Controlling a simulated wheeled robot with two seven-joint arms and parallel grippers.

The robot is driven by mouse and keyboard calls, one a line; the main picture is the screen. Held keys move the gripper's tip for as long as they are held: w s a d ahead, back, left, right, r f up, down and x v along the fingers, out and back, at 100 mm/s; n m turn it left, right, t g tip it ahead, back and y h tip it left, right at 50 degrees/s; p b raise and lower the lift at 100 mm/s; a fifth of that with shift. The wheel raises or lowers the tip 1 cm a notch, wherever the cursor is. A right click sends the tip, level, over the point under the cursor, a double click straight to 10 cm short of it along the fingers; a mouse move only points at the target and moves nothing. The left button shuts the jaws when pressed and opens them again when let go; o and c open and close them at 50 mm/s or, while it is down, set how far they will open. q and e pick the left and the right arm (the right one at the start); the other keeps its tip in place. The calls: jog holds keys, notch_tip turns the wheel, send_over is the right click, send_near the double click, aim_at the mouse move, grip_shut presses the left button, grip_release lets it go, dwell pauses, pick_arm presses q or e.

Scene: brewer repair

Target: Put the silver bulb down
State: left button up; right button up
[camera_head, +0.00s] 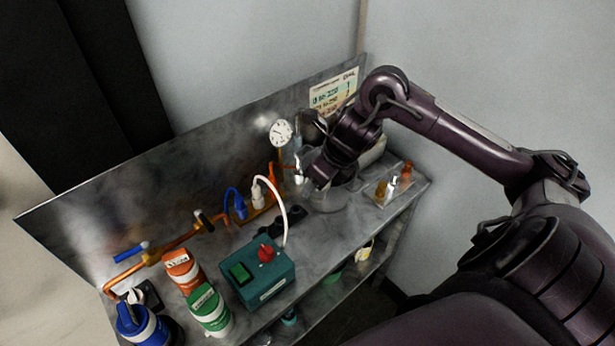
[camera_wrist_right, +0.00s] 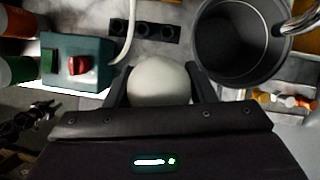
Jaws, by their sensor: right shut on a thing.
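My right gripper (camera_wrist_right: 158,78) is shut on a pale, rounded thing (camera_wrist_right: 160,82), which I take to be the silver bulb. It sits between the two dark fingers in the right wrist view and looks whitish rather than shiny. In the head view my right gripper (camera_head: 323,178) hangs over the bench by the clear vessel, and the bulb is hidden behind it. A black block with three sockets (camera_wrist_right: 158,32) lies beyond the bulb in the wrist view, and it also shows in the head view (camera_head: 288,219). My left gripper is not in view.
A teal box (camera_head: 258,272) with a red knob stands at the bench front. A round vessel (camera_wrist_right: 236,45) is right of the fingers. A small tray (camera_head: 378,199) with amber pieces lies at the right end. Orange (camera_head: 184,272) and green (camera_head: 210,308) canisters stand left.

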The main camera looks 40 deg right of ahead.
notch_tip(320, 180, down, 15)
jog(key=shift+f+p, duration=0.1)
jog(key=shift+p, duration=0.6)
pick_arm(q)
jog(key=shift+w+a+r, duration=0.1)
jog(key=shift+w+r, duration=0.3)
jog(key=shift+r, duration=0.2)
pick_arm(e)
jog(key=shift+f, duration=0.15)
jog(key=o, duration=1)
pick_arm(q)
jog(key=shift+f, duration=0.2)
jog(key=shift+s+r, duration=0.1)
